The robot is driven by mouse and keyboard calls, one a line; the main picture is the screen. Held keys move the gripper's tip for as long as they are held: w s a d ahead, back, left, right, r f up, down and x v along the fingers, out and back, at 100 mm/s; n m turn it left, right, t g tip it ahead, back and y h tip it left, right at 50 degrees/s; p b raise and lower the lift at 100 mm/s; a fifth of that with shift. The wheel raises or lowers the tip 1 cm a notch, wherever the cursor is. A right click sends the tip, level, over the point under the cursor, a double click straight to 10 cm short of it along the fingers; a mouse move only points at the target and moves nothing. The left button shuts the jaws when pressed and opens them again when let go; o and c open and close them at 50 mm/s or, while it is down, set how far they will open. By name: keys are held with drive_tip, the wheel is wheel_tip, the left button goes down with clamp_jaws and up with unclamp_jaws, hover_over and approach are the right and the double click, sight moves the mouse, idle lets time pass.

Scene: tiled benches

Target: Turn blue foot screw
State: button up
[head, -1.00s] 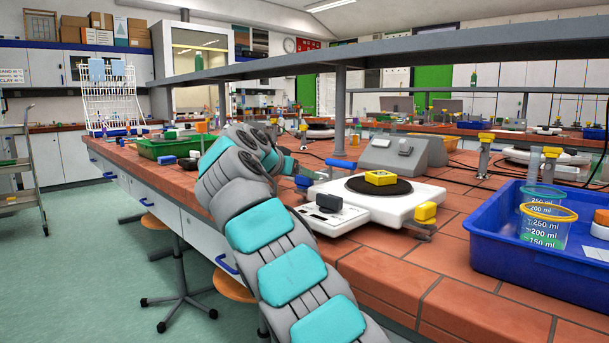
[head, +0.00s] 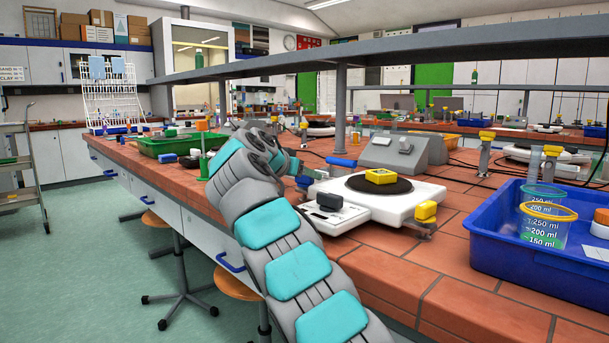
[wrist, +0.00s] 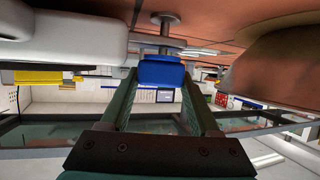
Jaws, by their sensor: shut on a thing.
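The blue foot screw (wrist: 160,72) is a blue knob on a metal stem with a round metal foot, seen upside down in the wrist view. My gripper (wrist: 161,85) is shut on the knob, with one finger on each side of it. In the head view the blue knob (head: 303,182) shows at the left side of the white balance (head: 372,208). My arm hides part of the gripper there. The balance has a dark round pan with a yellow block (head: 381,176) on it. A dark grey knob (head: 330,201) and a yellow knob (head: 425,211) are at its front.
A blue tray (head: 500,262) with beakers stands at the right. A grey box-shaped device (head: 400,150) is behind the balance. A grey shelf (head: 400,57) runs above the bench. A green tray (head: 165,148) lies to the left.

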drive_tip(key=shift+f+n+y+b, duration=0.3)
drive_tip(key=shift+y+b, duration=0.1)
drive_tip(key=shift+b, duration=0.45)
drive_tip(key=shift+c, duration=0.3)
drive_tip(key=shift+b, duration=0.5)
drive_tip(key=shift+r+n+t+y+b, duration=0.1)
drive_tip(key=shift+n+t+y+b, duration=0.3)
drive_tip(key=shift+n+y+b, duration=0.1)
drive_tip(key=shift+r, duration=0.15)
drive_tip(key=o, duration=1.1)
drive_tip(key=shift+b+v, duration=0.55)
drive_tip(key=shift+v, duration=3.35)
